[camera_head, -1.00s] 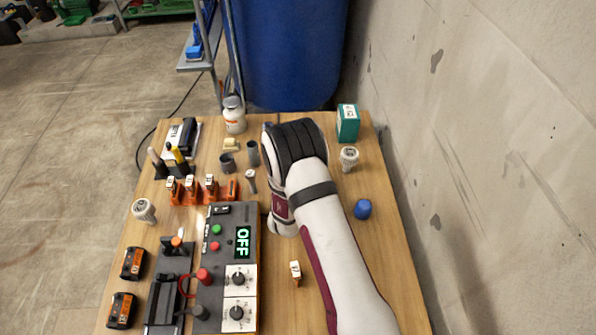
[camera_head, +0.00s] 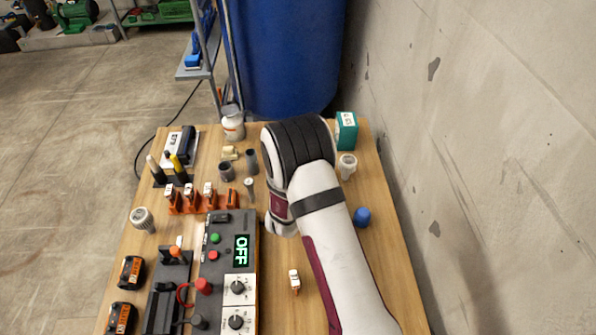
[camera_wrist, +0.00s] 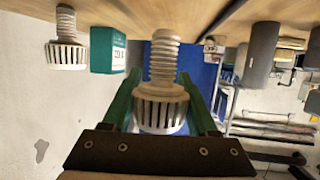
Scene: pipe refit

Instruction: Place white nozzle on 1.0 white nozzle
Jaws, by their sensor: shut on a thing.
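In the wrist view my gripper (camera_wrist: 160,92) has its two green fingers closed around the slotted head of a white nozzle (camera_wrist: 164,58). The nozzle's threaded stem points away from the gripper toward the table, which fills the top of that view. In the head view my gripper and the held nozzle are hidden behind my arm. A second white nozzle (camera_head: 347,166) stands on the table at the right, near the teal box; it also shows in the wrist view (camera_wrist: 67,50) at the left. A third white nozzle (camera_head: 143,219) is at the table's left edge. No 1.0 marking is readable.
The teal box (camera_head: 346,131) stands at the back right and a blue cap (camera_head: 362,217) lies right of my arm. Two grey cylinders (camera_head: 226,171) (camera_head: 251,161), orange clips (camera_head: 191,199) and a control panel (camera_head: 228,262) reading OFF are left. The right table strip is fairly clear.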

